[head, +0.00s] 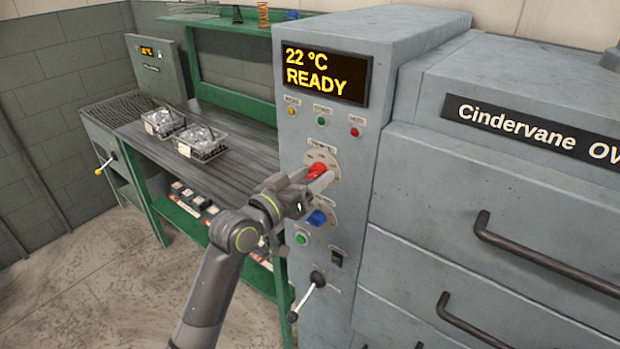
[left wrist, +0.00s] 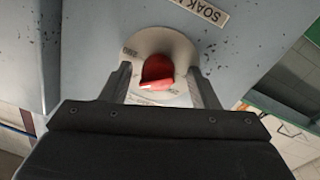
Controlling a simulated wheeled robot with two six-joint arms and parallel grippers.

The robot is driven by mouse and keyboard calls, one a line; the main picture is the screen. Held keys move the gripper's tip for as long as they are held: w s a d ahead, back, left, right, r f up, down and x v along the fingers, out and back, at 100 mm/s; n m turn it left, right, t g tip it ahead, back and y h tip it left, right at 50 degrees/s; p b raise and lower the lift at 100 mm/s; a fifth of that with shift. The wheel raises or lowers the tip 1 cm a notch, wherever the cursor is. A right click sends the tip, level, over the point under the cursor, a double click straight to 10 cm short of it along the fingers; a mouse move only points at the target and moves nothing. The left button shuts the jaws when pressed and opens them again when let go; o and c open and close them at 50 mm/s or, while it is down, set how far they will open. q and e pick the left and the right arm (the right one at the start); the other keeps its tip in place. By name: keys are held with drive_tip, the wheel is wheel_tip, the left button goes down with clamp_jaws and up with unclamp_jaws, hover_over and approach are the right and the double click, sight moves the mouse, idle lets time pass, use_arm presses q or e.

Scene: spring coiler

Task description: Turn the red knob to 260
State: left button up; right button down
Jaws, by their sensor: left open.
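The red knob (head: 317,170) sits at the centre of a pale round dial plate (head: 334,160) on the grey oven's control panel. In the left wrist view the red knob (left wrist: 157,73) shows between my two fingers, with its plate (left wrist: 170,42) behind it. My left gripper (head: 318,186) is at the knob, with its open jaws to either side. I see a gap between each finger and the knob in the left wrist view. The display (head: 326,74) reads 22 °C READY. My right gripper is not in view.
A blue knob (head: 318,218) is just below the red one, close to my gripper. Below are a green button (head: 302,239), a black switch (head: 338,257) and a lever (head: 308,297). Oven drawer handles (head: 550,262) stick out at right. Two wire baskets (head: 203,143) stand on the bench.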

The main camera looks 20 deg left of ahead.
use_arm(q)
drive_tip(key=shift+s, duration=0.1)
drive_tip(key=b+v, duration=0.1)
drive_tip(key=v, duration=1.6)
drive_tip(key=shift+s+a+r, duration=0.1)
drive_tip(key=shift+a, duration=0.05)
